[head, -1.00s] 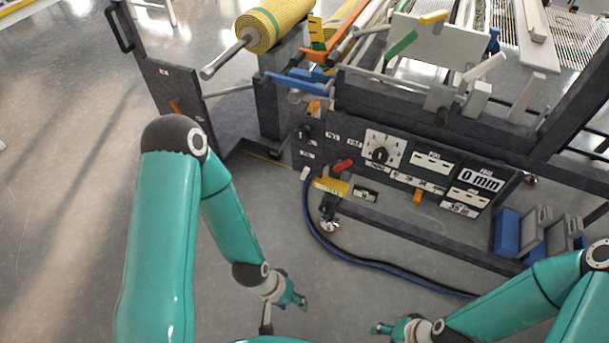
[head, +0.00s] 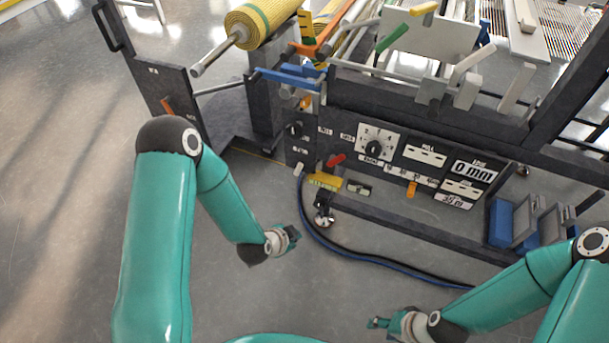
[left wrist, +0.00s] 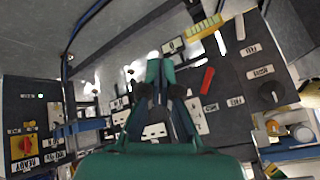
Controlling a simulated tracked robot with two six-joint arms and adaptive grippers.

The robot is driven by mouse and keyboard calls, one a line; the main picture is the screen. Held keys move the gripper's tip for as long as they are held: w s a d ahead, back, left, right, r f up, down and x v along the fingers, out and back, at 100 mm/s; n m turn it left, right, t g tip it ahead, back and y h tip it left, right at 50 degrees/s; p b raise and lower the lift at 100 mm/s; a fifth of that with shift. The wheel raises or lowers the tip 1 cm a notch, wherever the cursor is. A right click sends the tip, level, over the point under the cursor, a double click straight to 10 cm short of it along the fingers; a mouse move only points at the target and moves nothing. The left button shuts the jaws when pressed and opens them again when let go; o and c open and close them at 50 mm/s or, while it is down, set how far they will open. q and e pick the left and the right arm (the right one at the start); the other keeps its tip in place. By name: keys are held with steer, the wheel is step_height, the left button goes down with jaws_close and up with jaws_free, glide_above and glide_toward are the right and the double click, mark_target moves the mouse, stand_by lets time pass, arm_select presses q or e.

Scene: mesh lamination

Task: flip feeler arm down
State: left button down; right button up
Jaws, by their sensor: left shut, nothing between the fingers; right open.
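The laminating machine (head: 232,136) stands ahead with several levers, and I cannot tell for sure which one is the feeler arm. A blue bar (head: 288,80) and an orange bar (head: 318,46) lie beside the yellow mesh roll (head: 262,22). A green-handled lever (head: 391,38) and a yellow-handled one (head: 424,8) stand farther right. My left gripper (head: 293,235) is shut and empty, in front of and below the control panel; it also shows in the left wrist view (left wrist: 160,66). My right gripper (head: 374,322) is open and empty, low near the bottom edge, away from the machine.
The panel has a red handle (head: 335,160), which also shows in the left wrist view (left wrist: 206,79), a black knob (head: 374,147) and an orange lever (head: 411,189). A dark hose (head: 345,253) runs along the floor. Blue bins (head: 503,222) stand at right. Floor at left is clear.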

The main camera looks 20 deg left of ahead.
arm_select(q)
steer(key=w+a+f+m+t+y+b, duration=0.25)
steer(key=w+m+t+b, duration=0.35)
steer(key=w, duration=0.4)
steer(key=w+a+f+m+t+y+b, duration=0.1)
steer(key=w+a+m+t+y+b, duration=0.2)
steer(key=w+b, duration=0.55)
steer(key=m+t+b, duration=0.2)
steer(key=b, duration=1.1)
glide_toward(300, 167)
steer(key=s+d+f, duration=0.2)
steer(key=d+f, duration=0.1)
steer(key=d, duration=0.3)
steer(key=shift+w+a+f+h, duration=0.1)
steer(key=shift+w+f+h, duration=0.1)
steer(key=shift+h, duration=0.15)
steer(key=w+a+b, duration=0.1)
steer(key=w, duration=0.2)
steer(key=w+a+r+b, duration=0.1)
steer(key=w+a, duration=0.1)
steer(key=w, duration=0.1)
steer(key=w+a+b, duration=0.1)
steer(key=w+b, duration=0.1)
steer(key=w, duration=0.2)
steer(key=shift+w+a+r, duration=0.1)
steer(key=shift+a+r, duration=0.05)
steer(key=shift+r, duration=0.1)
steer(key=shift+a+r, duration=0.15)
steer(key=shift+a, duration=0.35)
